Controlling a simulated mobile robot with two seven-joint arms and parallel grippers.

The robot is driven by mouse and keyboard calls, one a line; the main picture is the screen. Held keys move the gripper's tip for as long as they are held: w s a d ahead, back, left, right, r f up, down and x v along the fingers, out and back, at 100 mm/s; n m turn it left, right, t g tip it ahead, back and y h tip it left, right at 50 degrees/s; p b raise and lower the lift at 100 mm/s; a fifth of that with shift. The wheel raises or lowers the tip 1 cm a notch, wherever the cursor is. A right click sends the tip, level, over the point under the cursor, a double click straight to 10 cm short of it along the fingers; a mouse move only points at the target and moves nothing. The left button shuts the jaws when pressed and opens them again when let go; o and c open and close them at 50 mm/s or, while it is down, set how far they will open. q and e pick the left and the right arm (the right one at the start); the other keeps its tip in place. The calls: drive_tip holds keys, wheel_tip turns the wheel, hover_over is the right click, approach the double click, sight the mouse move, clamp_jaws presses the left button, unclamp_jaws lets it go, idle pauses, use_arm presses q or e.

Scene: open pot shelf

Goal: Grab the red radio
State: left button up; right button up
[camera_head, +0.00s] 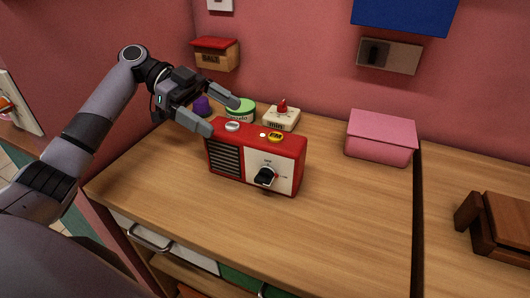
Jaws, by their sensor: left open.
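The red radio (228,173) stands upright on the wooden counter, its dark grille and its white panel with a black knob facing me. It has a white button and a yellow button on top. My left gripper (225,116) comes in from the left and is open, with its fingers by the radio's upper left end. The fingers look apart from each other with no object held between them. I cannot tell whether a finger touches the radio. My right gripper is not in view.
Behind the radio stand a purple item (202,105), a green-lidded tin (241,108) and a cream timer (282,118). A pink box (381,138) is at the back right. A dark wooden object (497,228) lies far right. The counter (345,220) is clear in front and right of the radio.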

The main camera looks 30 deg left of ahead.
sight(251, 132)
use_arm(q)
drive_tip(key=p+x, duration=0.1)
drive_tip(key=x, duration=0.5)
drive_tip(key=shift+w+d+r, duration=0.1)
drive_tip(key=shift+r, duration=0.05)
drive_tip(key=shift+d+f, duration=0.3)
drive_tip(key=shift+d, duration=0.15)
clamp_jaws()
drive_tip(key=shift+w+r, duration=0.1)
drive_tip(key=shift+r, duration=0.05)
